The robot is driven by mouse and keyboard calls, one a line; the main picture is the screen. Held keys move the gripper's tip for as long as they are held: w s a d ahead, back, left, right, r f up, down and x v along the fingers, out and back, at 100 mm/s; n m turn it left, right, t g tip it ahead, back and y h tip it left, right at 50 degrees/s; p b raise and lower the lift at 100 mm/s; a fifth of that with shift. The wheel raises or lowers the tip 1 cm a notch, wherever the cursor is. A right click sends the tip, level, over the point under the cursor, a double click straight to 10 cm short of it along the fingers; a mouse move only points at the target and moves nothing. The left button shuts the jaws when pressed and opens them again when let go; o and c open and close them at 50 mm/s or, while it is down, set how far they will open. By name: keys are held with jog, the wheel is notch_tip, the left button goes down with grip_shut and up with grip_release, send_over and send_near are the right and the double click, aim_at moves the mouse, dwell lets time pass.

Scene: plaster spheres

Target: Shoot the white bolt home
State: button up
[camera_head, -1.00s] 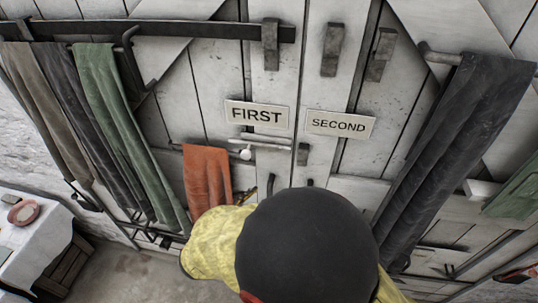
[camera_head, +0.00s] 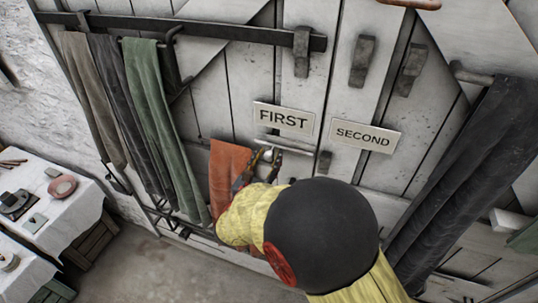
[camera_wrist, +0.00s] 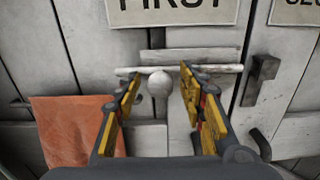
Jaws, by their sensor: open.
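The white bolt (camera_wrist: 216,68) is a thin horizontal rod on the plank door under the FIRST sign. It also shows in the head view (camera_head: 294,149). Its round pale knob (camera_wrist: 160,83) hangs below the rod, left of its middle. My gripper (camera_wrist: 159,77) is open, with one yellow-and-black finger on each side of the knob and a gap on both sides. In the head view my gripper (camera_head: 264,165) reaches the knob from below. A dark metal block (camera_wrist: 262,76) sits just right of the rod's right end; whether the rod touches it, I cannot tell.
An orange cloth (camera_wrist: 70,130) hangs close left of my gripper. The FIRST sign (camera_head: 284,119) is above the bolt and the SECOND sign (camera_head: 364,135) is to its right. Green cloth (camera_head: 152,110) hangs farther left, dark cloth (camera_head: 460,180) at right.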

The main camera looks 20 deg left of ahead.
jog(key=shift+w, duration=0.4)
jog(key=shift+c, duration=0.4)
grip_shut()
